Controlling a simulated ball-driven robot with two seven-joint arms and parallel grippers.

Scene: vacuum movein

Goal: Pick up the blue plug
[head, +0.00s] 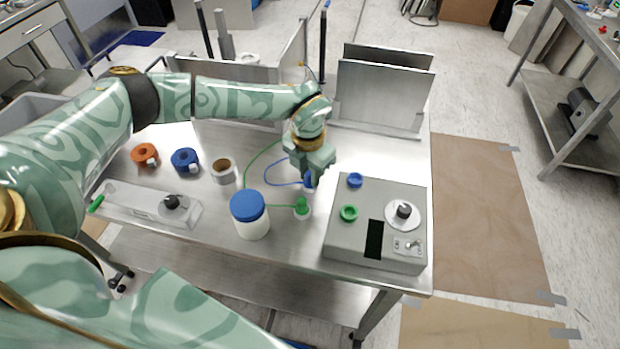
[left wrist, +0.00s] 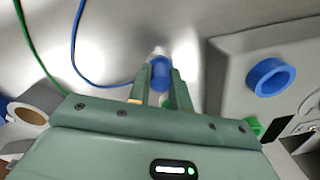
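The blue plug (head: 309,181) is on the steel table below my left gripper (head: 316,179), partly hidden by it in the head view. In the left wrist view the blue plug (left wrist: 161,72) sits between the two fingertips of my left gripper (left wrist: 160,84), with a finger close on each side. I cannot tell whether the fingers press on it. A pale tip or base shows at its far end. A thin blue cable (left wrist: 78,50) curves near it. My right gripper is not in view.
A green plug (head: 302,207) and a white jar with a blue lid (head: 250,213) stand nearby. A grey box (head: 375,252) with a blue ring (head: 355,180) and a green ring (head: 349,213) is to the right. Tape rolls (head: 185,159) lie left. A metal plate rack (head: 380,100) stands behind.

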